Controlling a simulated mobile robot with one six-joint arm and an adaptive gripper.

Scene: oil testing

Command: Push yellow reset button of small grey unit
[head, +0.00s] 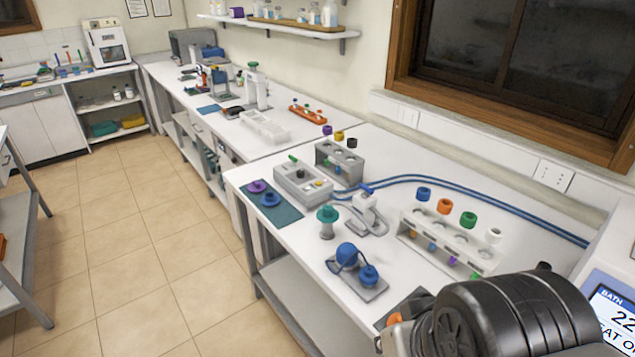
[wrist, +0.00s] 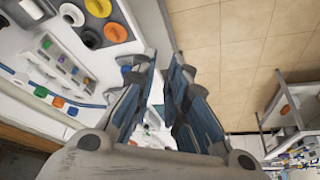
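In the head view, the small grey unit (head: 303,186) sits on the white bench, left of the blue hoses. Its sloped top has a dark lever or knob and a few small controls. A small yellow-orange spot (head: 318,184) on its right side looks like the yellow button, but it is too small to be sure. In the wrist view, my gripper (wrist: 163,65) has its two blue-padded fingers apart with nothing between them. In the head view, my dark arm fills the lower right, well apart from the unit. I cannot make out the unit in the wrist view.
Near the unit are a teal mat (head: 273,214) with purple and blue knobs, a grey rack (head: 340,165), a green-topped piece (head: 327,222) and a blue device (head: 357,272). A white rack (head: 448,240) stands to the right. Tiled floor (head: 150,245) is clear at left.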

